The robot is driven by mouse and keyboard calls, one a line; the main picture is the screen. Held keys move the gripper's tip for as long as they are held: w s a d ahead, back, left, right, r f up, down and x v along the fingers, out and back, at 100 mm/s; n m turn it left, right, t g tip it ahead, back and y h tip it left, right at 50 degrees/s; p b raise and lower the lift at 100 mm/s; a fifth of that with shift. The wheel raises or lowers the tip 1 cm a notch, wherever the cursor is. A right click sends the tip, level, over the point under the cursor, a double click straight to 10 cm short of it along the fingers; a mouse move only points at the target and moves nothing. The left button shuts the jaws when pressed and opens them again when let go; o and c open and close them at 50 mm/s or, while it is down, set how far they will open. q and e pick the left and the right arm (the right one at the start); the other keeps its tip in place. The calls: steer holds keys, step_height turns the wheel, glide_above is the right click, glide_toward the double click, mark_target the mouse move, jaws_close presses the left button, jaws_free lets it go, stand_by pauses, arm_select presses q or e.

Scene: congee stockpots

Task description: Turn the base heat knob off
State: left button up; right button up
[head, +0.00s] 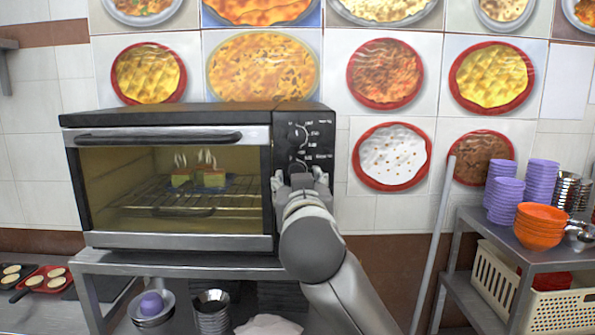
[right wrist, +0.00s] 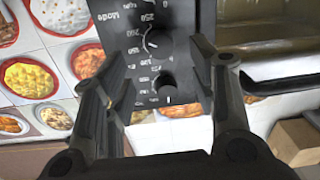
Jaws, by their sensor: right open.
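The toaster oven (head: 165,245) stands on a metal stand, with its black control panel (head: 322,145) on the right. An upper knob (head: 298,134) shows in the head view; my right gripper (head: 299,178) covers the panel's lower part. In the right wrist view the panel is upside down. One knob (right wrist: 157,42) is beside a number scale and another knob (right wrist: 166,84) has a pale pointer line. I cannot read which is the base heat knob. My right gripper (right wrist: 160,68) is open, its fingers on either side of the panel's knob area, with no clear contact. My left gripper is out of view.
Steaming food (head: 212,177) sits on the oven's rack behind the closed glass door. The door handle (head: 155,138) juts out left of the panel. A metal shelf (head: 485,219) with purple cups (head: 505,192) and orange bowls (head: 540,225) stands at the right.

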mark_target(296, 167)
steer(key=w+p, duration=0.2)
steer(key=w, duration=0.4)
steer(key=shift+w+a, duration=0.2)
steer(key=shift+w, duration=0.15)
steer(key=c, duration=1)
steer(key=shift+n, duration=0.3)
steer(key=shift+n+g+h+p, duration=0.15)
steer(key=shift+n+h+p, duration=0.25)
steer(key=shift+n+p, duration=4.1)
steer(key=shift+n+g+h+p, duration=0.3)
steer(key=shift+n+p, duration=2.05)
steer(key=shift+n, duration=4.25)
